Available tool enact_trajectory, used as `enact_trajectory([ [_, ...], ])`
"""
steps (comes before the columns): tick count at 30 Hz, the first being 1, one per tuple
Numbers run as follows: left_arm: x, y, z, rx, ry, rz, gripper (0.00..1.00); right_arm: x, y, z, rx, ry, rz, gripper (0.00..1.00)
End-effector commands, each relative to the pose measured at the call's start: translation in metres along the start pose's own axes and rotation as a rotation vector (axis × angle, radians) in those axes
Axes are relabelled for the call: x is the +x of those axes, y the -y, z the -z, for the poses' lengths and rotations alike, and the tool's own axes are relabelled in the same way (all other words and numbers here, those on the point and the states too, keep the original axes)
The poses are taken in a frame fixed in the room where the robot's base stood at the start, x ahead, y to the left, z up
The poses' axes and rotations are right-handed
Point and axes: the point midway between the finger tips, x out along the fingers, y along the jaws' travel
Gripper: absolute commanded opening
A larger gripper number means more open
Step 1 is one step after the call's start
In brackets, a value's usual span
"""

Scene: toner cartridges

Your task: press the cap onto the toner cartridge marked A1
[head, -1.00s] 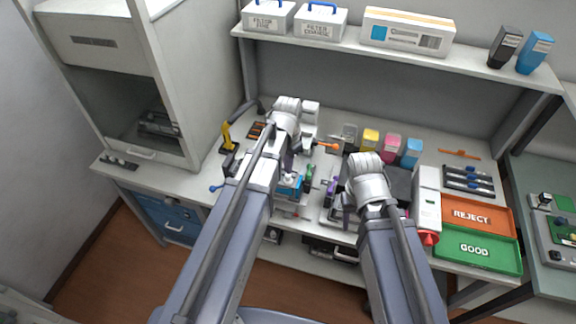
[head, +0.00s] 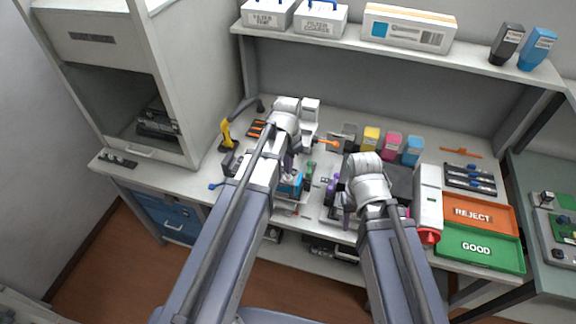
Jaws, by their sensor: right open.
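A cyan toner cartridge (head: 291,187) sits in a holder near the front of the bench, partly hidden by my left arm. No A1 marking can be read, and I cannot make out the cap. My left gripper (head: 289,168) is just above this cartridge, pointing down. Its fingers are too small and covered to tell open from shut, or whether it touches the cartridge. My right gripper (head: 346,212) is open over the bench, to the right of the cartridge, near a small purple part (head: 331,184).
Yellow (head: 371,139), magenta (head: 391,146) and cyan (head: 412,151) cartridges stand behind my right gripper. A yellow-handled tool (head: 226,135) stands left.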

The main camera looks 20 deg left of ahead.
Motion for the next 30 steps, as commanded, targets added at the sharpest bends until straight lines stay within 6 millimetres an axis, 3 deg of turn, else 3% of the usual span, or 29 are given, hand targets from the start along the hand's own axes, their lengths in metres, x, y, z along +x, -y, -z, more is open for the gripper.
enact_trajectory([
  [14,0.003,0.0,0.0,0.0,0.0,0.0,0.0,0.003,0.0,0.0,-0.004,0.0,-0.001,0.5],
  [30,-0.029,0.0,0.0,0.0,0.0,0.0,0.0,-0.029,-0.003,-0.002,0.003,0.0,0.001,0.5],
])
